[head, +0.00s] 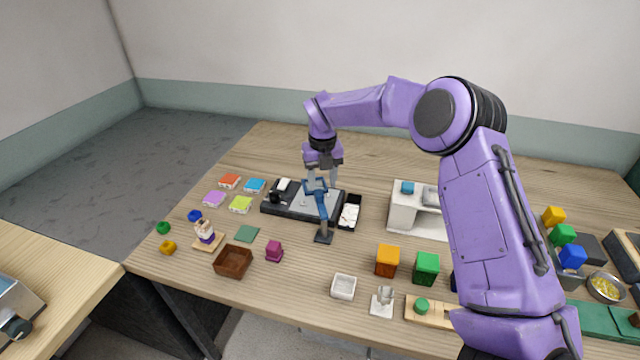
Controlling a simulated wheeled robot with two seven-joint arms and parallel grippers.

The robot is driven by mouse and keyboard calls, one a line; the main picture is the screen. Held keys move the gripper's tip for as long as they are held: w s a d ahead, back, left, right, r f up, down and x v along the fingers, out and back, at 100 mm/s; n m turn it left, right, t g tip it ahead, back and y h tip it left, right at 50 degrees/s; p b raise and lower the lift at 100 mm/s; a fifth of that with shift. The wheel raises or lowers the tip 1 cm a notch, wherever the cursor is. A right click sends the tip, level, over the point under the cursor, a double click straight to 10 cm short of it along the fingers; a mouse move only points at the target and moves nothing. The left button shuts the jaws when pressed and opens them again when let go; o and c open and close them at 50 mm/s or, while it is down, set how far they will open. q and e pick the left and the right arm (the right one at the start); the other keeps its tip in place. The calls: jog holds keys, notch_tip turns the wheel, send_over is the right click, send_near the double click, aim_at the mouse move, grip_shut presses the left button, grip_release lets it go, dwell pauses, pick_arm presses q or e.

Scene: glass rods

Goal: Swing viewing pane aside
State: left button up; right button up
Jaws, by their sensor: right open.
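A blue frame on a jointed blue arm, which appears to be the viewing pane (316,186), stands over a dark tray station (282,208) with a grey plate. Its arm reaches down to a small dark foot (323,237) on the table. My right gripper (321,182) points down from above, open, with its fingers around or just behind the frame. I cannot tell whether they touch it. The pane's clear part is too small to make out. My left gripper is out of view.
A black tray with white pieces (349,214) stands right of the pane. A white shelf unit (402,212) is farther right. A brown box (233,262), a magenta block (274,252) and coloured tiles (240,204) lie left and in front. The back of the table is clear.

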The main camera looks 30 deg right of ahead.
aim_at(318, 191)
jog(key=f, duration=0.1)
jog(key=w+f, duration=0.1)
jog(key=f, duration=0.2)
jog(key=shift+w+f+p, duration=0.2)
jog(key=shift+w+p, duration=0.1)
jog(key=shift+w, duration=0.1)
jog(key=shift+w+f, duration=0.2)
jog(key=shift+s+r, duration=0.25)
jog(key=shift+s, duration=0.15)
jog(key=shift+c, duration=0.3)
jog(key=shift+s+r, duration=0.15)
jog(key=shift+s, duration=0.05)
jog(key=c, duration=0.5)
grip_shut()
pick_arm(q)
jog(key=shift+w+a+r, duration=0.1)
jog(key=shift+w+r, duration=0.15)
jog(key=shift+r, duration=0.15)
